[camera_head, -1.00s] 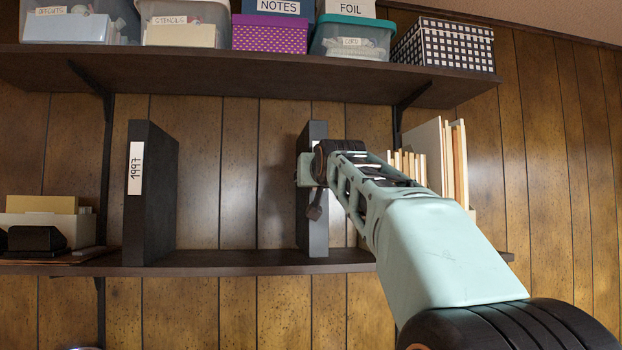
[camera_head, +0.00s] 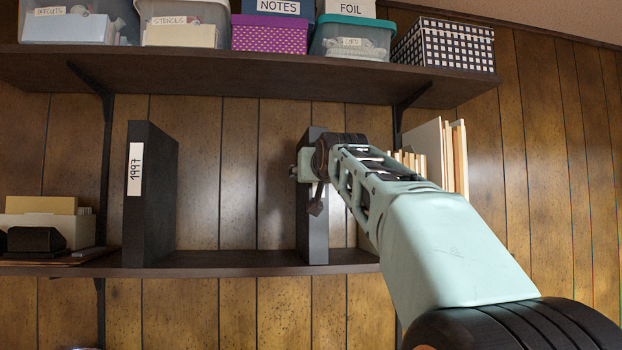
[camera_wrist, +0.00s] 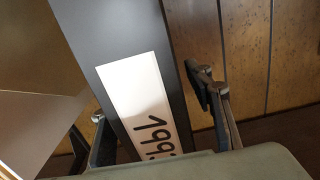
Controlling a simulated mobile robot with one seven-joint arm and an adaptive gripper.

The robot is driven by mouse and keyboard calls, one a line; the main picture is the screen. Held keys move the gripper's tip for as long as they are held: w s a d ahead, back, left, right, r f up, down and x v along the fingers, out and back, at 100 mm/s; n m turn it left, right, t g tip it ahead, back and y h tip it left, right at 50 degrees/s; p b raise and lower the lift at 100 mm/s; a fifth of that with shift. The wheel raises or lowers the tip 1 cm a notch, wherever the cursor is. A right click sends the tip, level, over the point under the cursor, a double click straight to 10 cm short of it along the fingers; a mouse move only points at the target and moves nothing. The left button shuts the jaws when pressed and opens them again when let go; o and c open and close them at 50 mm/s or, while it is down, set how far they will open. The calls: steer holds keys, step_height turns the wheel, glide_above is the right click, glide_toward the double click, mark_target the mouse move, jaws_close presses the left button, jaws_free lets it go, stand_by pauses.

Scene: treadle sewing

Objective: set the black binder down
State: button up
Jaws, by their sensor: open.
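The black binder (camera_head: 313,238) stands upright on the lower shelf (camera_head: 240,261), its bottom seeming to rest on the board. My gripper (camera_head: 310,178) is at its spine, about halfway up, and the arm hides part of its right side. In the wrist view, the binder's dark spine (camera_wrist: 115,30) carries a white label starting "199"; its last digit is partly cut off. My open gripper (camera_wrist: 152,118) has one finger on each side of the spine, the right one apart from it. Whether the left finger touches is unclear.
Another black binder (camera_head: 150,195), labelled 1997, stands to the left with a wide gap between. Pale upright folders (camera_head: 440,155) stand to the right behind my arm. The upper shelf (camera_head: 240,75) with several boxes runs overhead. A card box (camera_head: 45,215) sits at far left.

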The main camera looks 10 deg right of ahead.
steer(key=b, duration=0.5)
glide_above(310, 196)
steer(key=s+d, duration=0.2)
steer(key=s, duration=0.1)
steer(key=shift+w+a, duration=0.1)
steer(key=shift+w+f, duration=0.1)
steer(key=shift+f, duration=0.1)
